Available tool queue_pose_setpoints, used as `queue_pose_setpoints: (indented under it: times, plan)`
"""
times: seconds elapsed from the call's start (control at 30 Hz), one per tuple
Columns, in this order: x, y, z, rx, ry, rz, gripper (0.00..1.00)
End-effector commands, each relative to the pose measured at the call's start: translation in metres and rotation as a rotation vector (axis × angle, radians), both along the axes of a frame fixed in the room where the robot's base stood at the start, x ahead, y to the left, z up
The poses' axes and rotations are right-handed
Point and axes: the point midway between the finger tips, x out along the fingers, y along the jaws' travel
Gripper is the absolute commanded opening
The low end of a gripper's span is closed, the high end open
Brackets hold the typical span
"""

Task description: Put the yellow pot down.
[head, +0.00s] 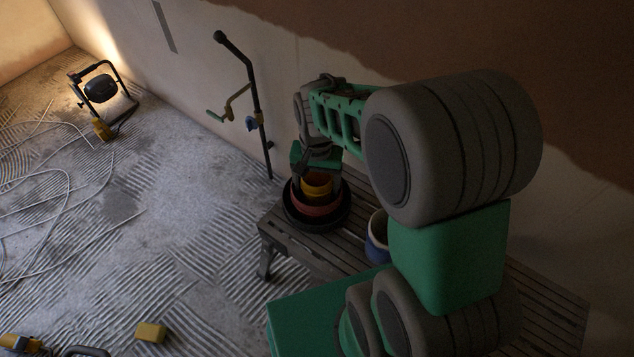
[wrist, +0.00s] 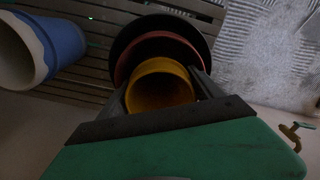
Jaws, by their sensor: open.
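The yellow pot (wrist: 160,88) sits upright inside a reddish pot or bowl (wrist: 158,48), which sits in a wider black dish (wrist: 150,24). In the head view the yellow pot (head: 317,182) shows within the red one (head: 316,209) and the black dish (head: 318,225), at the far left end of the slatted bench. My gripper (head: 318,172) is directly over the stack. In the wrist view its two fingers (wrist: 163,92) stand open on either side of the yellow pot. Whether they touch its wall cannot be told.
A blue pot with a pale rim (head: 376,240) stands on the slatted bench (head: 310,249), right of the stack. A wall pipe with a valve (head: 254,100) rises behind it. A work lamp (head: 100,88), cables and a yellow block (head: 151,332) are on the floor.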

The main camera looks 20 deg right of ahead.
Motion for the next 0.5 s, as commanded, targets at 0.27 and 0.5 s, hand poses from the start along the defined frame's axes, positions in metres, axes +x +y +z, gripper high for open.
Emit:
queue_pose_setpoints:
  times: [0.27, 0.5]
  plan:
    - [0.002, 0.000, 0.063, 0.000, -0.007, 0.000, 0.75]
    - [0.001, 0.000, 0.114, 0.000, -0.002, 0.000, 0.75]
